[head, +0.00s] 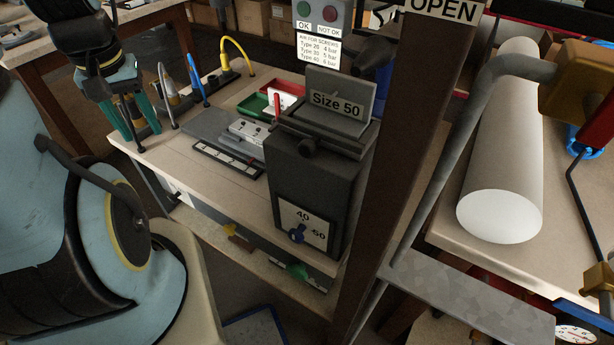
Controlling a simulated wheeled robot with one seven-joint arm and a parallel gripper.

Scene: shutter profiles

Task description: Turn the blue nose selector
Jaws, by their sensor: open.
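The blue selector (297,234) sits on a white dial plate (288,214) low on the front of a dark grey machine (310,185). The plate reads 40 at the top and 50 at the right. The knob is too small to tell for certain which way its nose points. My gripper (142,134) is at the upper left, above the left end of the bench. Its teal fingers point down and are spread apart, well left of the selector and not touching it. No object is clearly held between them.
A Size 50 sign (338,103) tops the machine. A brown post (405,150) stands close to its right. Green and yellow knobs sit below the bench top. A large white cylinder (505,150) lies at the right.

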